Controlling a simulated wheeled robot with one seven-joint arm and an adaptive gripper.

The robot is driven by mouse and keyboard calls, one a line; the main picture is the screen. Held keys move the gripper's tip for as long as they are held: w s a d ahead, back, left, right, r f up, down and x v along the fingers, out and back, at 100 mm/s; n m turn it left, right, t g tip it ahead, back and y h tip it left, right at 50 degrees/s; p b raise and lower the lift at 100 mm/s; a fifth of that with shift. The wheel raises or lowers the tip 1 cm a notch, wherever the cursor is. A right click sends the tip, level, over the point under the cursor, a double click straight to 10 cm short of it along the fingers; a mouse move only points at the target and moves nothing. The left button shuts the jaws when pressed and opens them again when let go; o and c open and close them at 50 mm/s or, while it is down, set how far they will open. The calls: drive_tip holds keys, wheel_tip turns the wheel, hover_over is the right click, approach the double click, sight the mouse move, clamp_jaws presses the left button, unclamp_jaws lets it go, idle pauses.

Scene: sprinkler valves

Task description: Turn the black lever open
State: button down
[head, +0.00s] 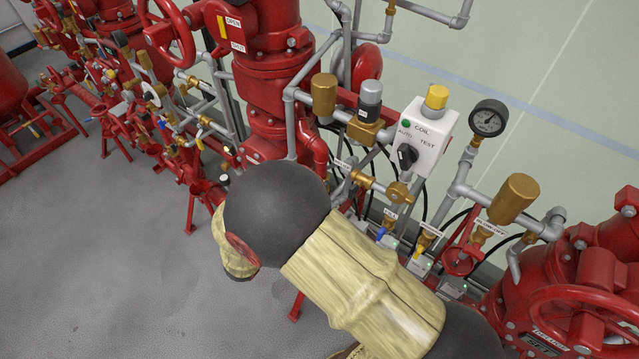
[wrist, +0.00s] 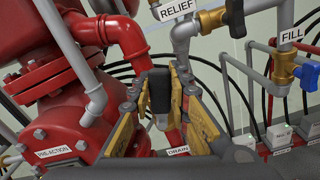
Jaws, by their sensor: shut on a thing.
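In the wrist view, the black lever (wrist: 159,92) stands upright between the yellow-and-black fingers of my gripper (wrist: 160,108). The fingers are shut on it, one at each side. A DRAIN label (wrist: 178,150) shows just below, and the lever's lower end and valve body are mostly hidden by the fingers. In the head view my own arm covers the gripper and this lever.
A brass valve with a dark handle (wrist: 235,18) sits by the RELIEF label (wrist: 177,8). A blue-handled FILL valve (wrist: 308,75) is at right. Red and grey pipes crowd around.

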drive_tip(key=shift+w+a+r+n+p, duration=0.1)
drive_tip(key=shift+w+a+n+p, duration=0.35)
drive_tip(key=shift+n+p, duration=0.4)
drive_tip(key=shift+w+a+r+n+p, duration=0.1)
drive_tip(key=shift+w+a+n+p, duration=0.35)
drive_tip(key=shift+n, duration=0.6)
drive_tip(key=shift+s+a+f, duration=0.1)
drive_tip(key=c, duration=1.6)
unclamp_jaws()
drive_tip(key=shift+c, duration=0.2)
drive_tip(key=shift+a, duration=0.1)
drive_tip(key=v, duration=1.2)
